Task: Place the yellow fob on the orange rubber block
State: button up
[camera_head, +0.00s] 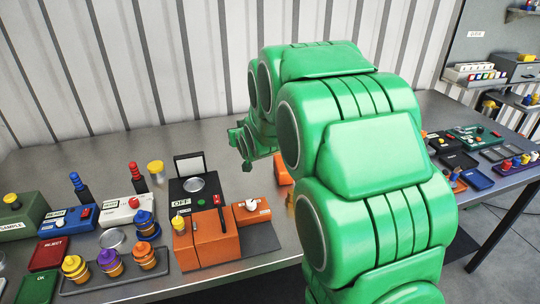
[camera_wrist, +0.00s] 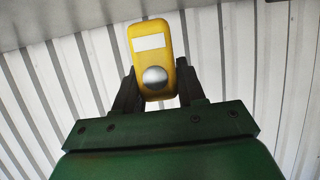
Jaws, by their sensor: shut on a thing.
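The yellow fob (camera_wrist: 139,62) has a white label and a round silver button. My gripper (camera_wrist: 158,82) is shut on it, with one dark finger on each side, and holds it up against the ribbed wall in the wrist view. In the head view my arm hides the fob and the fingertips. Orange blocks (camera_head: 211,246) stand on the bench at the front middle, with a lower orange part (camera_head: 252,216) to their right. Another orange piece (camera_head: 283,168) shows farther back, partly behind my arm. I cannot tell which of these is the rubber one.
A black scale (camera_head: 187,164) marked OFF stands behind the orange blocks. A tray (camera_head: 110,284) of several coloured-top containers lies at the left front, with labelled boxes (camera_head: 122,210) behind. A second bench with dark trays (camera_head: 459,159) is at right. The ribbed wall (camera_head: 110,70) closes the back.

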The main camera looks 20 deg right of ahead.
jog(key=s+d+r, duration=0.1)
jog(key=s+d, duration=0.1)
jog(key=d, duration=1.2)
send_over(282, 160)
jog(key=shift+m+h, duration=0.3)
jog(key=shift+h, duration=0.1)
jog(key=shift+w+f, duration=0.15)
jog(key=shift+f, duration=3.75)
jog(key=shift+f, duration=0.15)
jog(key=o, duration=1)
